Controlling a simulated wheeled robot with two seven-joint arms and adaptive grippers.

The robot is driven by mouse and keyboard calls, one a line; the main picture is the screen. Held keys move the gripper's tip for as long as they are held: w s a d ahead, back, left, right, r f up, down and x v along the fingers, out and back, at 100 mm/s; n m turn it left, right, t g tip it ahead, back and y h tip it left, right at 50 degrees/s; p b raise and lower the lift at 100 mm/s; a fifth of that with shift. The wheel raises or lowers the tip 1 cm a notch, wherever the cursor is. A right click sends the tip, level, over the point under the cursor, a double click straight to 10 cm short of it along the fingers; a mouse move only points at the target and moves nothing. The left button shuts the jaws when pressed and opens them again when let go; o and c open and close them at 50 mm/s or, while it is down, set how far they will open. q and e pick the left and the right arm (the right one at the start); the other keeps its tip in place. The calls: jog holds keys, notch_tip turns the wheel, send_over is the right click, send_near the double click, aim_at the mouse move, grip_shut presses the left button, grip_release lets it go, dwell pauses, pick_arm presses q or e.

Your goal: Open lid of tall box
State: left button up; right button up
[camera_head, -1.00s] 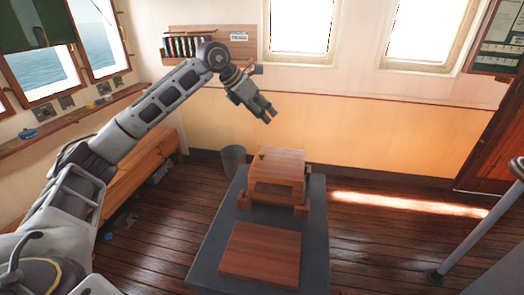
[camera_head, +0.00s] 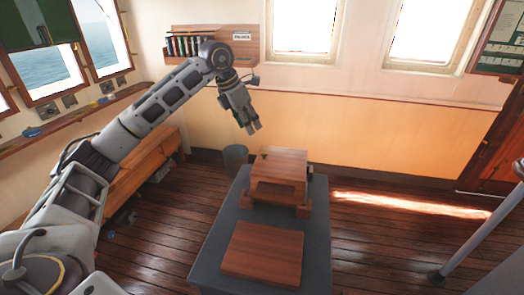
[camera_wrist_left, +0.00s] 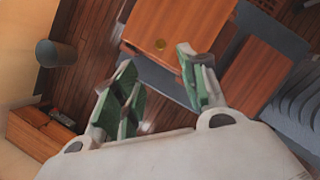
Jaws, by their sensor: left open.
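The tall box (camera_head: 279,172) is a reddish-brown wooden box on low feet at the far end of a grey table. Its flat top is the lid (camera_head: 284,159), which lies down on the box. A small round brass-coloured knob (camera_wrist_left: 160,45) shows near the lid's edge in the left wrist view. My left gripper (camera_head: 252,128) is above and to the left of the box in the head view, pointing down, apart from it. In the left wrist view the gripper (camera_wrist_left: 157,84) has its green-padded fingers spread, with nothing between them. My right gripper is not in view.
The grey table (camera_head: 216,245) also carries a flat wooden panel (camera_head: 263,252) in front of the box. A grey bin (camera_head: 235,158) stands on the floor behind left of it. A wooden bench (camera_head: 145,165) runs along the left wall.

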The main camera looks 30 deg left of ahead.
pick_arm(q)
jog(key=shift+f, duration=0.1)
jog(key=p, duration=0.2)
send_near(264, 153)
jog(key=x, duration=0.6)
jog(key=shift+a+f, duration=0.1)
jog(key=shift+x, duration=1.05)
jog(key=c, duration=0.9)
grip_shut()
